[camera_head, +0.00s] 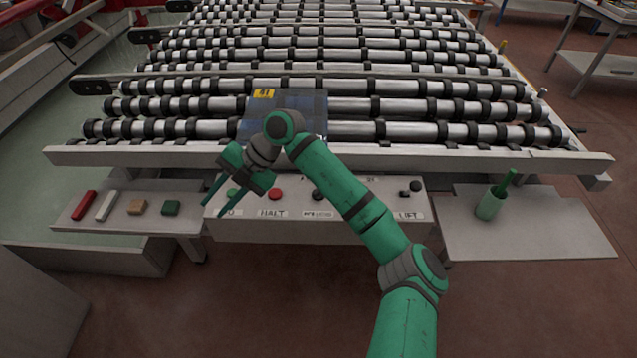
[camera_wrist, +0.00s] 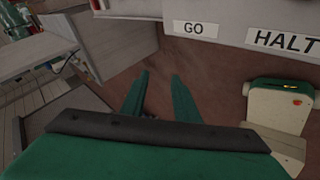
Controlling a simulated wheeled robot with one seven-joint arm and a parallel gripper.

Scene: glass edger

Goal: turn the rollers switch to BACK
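The grey control box (camera_head: 300,232) stands in front of the roller table. It bears a green button (camera_head: 232,193), a red button (camera_head: 275,194) over the HALT label, and a black knob (camera_head: 318,195) over a small label too small to read. More black controls (camera_head: 405,193) sit at the right by LIFT. I cannot read the knob's setting; my arm covers part of the panel. My gripper (camera_head: 212,208) is at the box's left end, near the green button and away from the knob. In the wrist view its fingers (camera_wrist: 161,75) are apart and empty, below the GO label (camera_wrist: 190,28).
The left shelf (camera_head: 190,218) holds a red bar (camera_head: 83,205), a white bar (camera_head: 106,206), a tan block (camera_head: 137,207) and a green block (camera_head: 171,208). The right shelf (camera_head: 560,230) holds a green cup (camera_head: 488,207). The roller table's front rail (camera_head: 450,160) runs behind the box.

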